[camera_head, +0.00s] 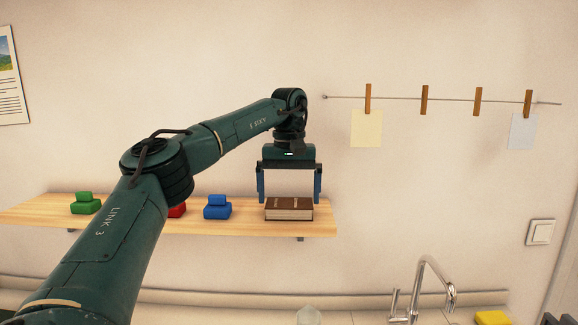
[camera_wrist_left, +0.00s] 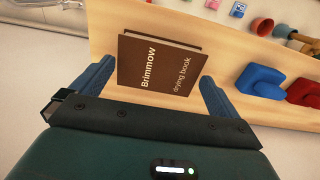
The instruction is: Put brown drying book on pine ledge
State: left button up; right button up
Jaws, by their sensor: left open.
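The brown drying book (camera_head: 289,209) lies flat at the right end of the pine ledge (camera_head: 250,226). The wrist view shows its cover (camera_wrist_left: 158,65), lettered "Brimmow" and "drying book", on the pale wood of the ledge (camera_wrist_left: 245,40). My left gripper (camera_head: 289,200) is open above the book and points down. Its two blue fingers stand on either side of the book, and in the wrist view there is a gap beside the cover at the right finger. Whether the left finger touches the book I cannot tell. My right gripper is not in view.
A blue block object (camera_head: 217,207), a red one (camera_head: 177,211) and a green one (camera_head: 86,203) stand left of the book on the ledge. A line with clothespins and papers (camera_head: 366,128) hangs at right. A tap (camera_head: 432,285) stands below.

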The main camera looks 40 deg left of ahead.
aim_at(289, 203)
pick_arm(q)
notch_tip(289, 203, up, 10)
dwell(0.5)
jog(key=shift+f, duration=0.1)
dwell(0.4)
